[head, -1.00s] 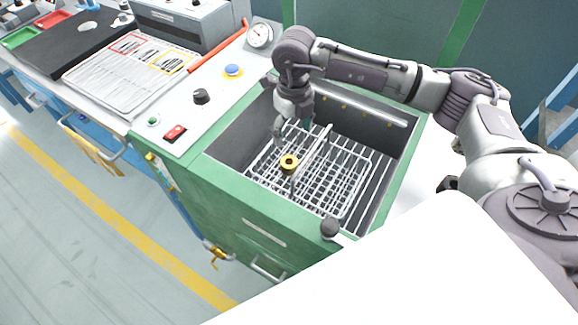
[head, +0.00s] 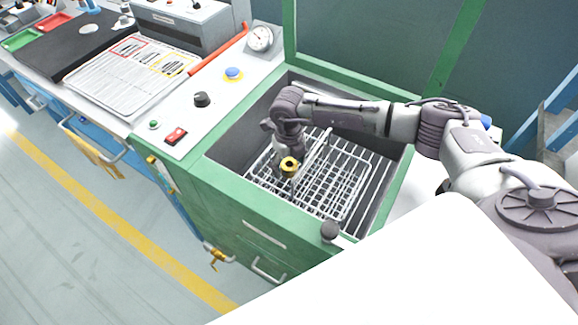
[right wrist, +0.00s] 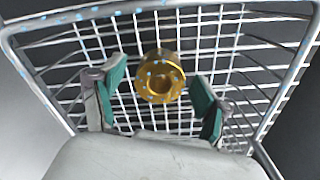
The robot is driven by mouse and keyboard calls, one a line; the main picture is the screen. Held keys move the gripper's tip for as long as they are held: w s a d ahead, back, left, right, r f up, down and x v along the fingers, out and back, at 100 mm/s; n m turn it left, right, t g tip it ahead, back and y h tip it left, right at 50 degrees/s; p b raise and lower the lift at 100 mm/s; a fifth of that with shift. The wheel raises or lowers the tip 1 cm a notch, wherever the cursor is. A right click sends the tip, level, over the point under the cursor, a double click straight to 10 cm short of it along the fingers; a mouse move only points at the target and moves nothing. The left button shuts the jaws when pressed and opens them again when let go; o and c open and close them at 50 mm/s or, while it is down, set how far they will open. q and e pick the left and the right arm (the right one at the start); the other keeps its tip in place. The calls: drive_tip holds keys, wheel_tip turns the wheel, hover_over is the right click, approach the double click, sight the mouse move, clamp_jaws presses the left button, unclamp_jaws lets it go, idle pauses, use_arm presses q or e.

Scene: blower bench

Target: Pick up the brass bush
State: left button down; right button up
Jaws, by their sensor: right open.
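The brass bush (head: 289,164) is a short gold ring with a dark bore, in the wire basket (head: 345,205) inside the green cabinet's basin. In the right wrist view the bush (right wrist: 159,76) shows wet-looking spots and lies just beyond and between the green-padded fingertips. My right gripper (right wrist: 156,100) is open, with a finger on each side and a visible space to the bush. My left gripper is not in view.
The basin walls (head: 238,140) and the basket's raised handle (head: 313,153) stand close to my right gripper. A dark knob (head: 331,230) sits on the front rim.

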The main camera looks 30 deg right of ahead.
drive_tip(key=shift+f, duration=0.2)
clamp_jaws()
idle(0.3)
